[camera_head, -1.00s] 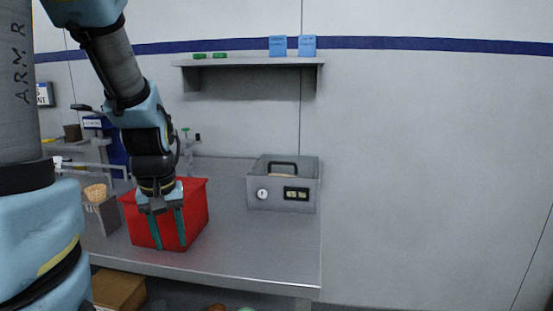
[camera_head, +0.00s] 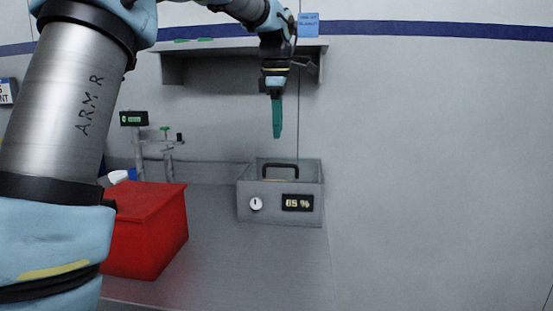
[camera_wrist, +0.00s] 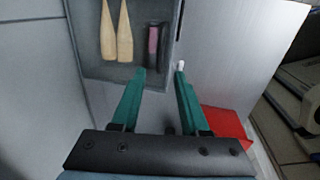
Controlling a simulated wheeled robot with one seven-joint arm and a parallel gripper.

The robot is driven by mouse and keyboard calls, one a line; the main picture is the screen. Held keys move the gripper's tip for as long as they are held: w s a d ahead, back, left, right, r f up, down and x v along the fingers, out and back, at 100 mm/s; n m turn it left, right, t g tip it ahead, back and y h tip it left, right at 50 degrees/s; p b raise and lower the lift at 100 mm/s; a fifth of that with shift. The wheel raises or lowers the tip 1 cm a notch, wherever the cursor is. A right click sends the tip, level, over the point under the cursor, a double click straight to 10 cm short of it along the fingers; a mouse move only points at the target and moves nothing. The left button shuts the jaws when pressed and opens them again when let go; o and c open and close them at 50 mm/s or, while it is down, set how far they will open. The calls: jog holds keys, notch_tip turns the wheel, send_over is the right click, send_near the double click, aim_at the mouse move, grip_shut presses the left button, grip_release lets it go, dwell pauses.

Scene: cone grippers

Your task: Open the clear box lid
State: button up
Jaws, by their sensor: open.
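The clear-lidded box is a grey box (camera_head: 280,217) on the bench with a dark arched handle (camera_head: 280,166) on top, a round dial and a display reading 65 %. My gripper (camera_head: 277,135) hangs above the box, pointing down, apart from the handle. In the wrist view the two green fingers of my gripper (camera_wrist: 160,70) are spread and nothing is between them. The box (camera_wrist: 105,77) shows from above at the top, with two pale wooden pieces (camera_wrist: 116,32) and a dark bar with a pinkish middle. The clear lid's surface is hard to make out.
A red bin (camera_head: 150,232) stands on the bench left of the box. A wall shelf (camera_head: 215,62) is behind my gripper. A stand with a small display (camera_head: 134,118) is at the back left. The bench (camera_head: 245,265) in front of the box is clear.

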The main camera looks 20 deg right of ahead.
aim_at(278, 166)
jog(key=f, duration=0.3)
jog(key=w+f, duration=0.1)
jog(key=f, duration=0.5)
jog(key=shift+w+d, duration=0.25)
jog(key=shift+d, duration=0.1)
grip_shut()
jog(key=shift+r, duration=0.1)
dwell(0.8)
